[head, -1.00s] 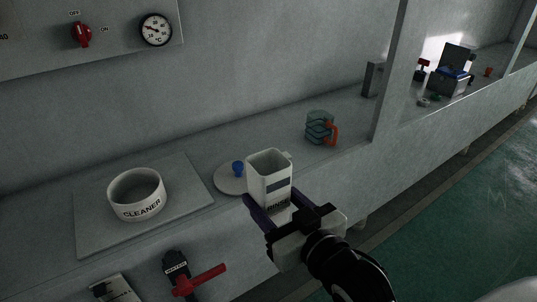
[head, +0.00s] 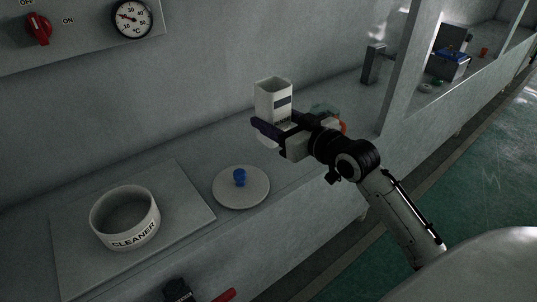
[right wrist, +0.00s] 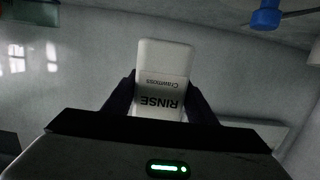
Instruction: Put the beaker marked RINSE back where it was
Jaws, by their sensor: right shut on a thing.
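In the right wrist view the beaker (right wrist: 163,80) sits between the two dark fingers of the gripper (right wrist: 160,100), with the lettering RINSE upside down. The gripper and arm hide part of the teal mug with an orange handle (head: 325,109) behind them. My left gripper is in neither view.
A round white lid (head: 255,193) with a blue knob (head: 239,177) lies on the bench (head: 200,150). The white CLEANER bowl (head: 126,235) stands on a flat slab (head: 190,200) at the left. A grey post (head: 401,80) rises at the right. The bench behind the lid is bare.

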